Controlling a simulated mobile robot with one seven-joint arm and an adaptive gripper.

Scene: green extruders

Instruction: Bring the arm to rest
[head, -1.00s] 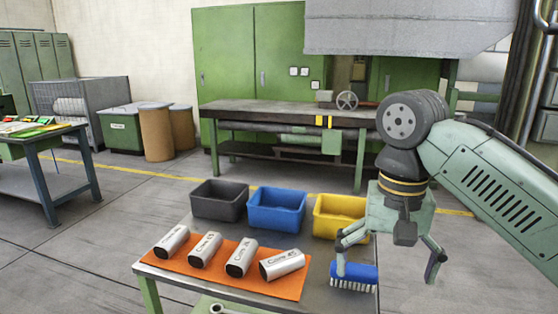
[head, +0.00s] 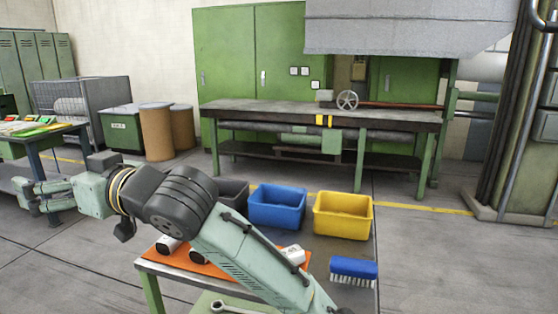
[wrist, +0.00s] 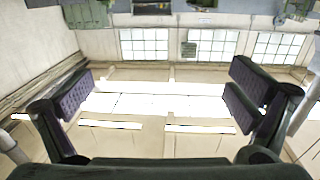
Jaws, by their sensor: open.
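My arm crosses the head view from the bottom middle to the left, above the work table (head: 345,296). It hides part of the orange mat (head: 208,266) and most of the white cylinders (head: 292,254) on it.
A grey bin (head: 234,190), a blue bin (head: 277,207) and a yellow bin (head: 343,216) stand in a row on the table. The floor to the right is clear.

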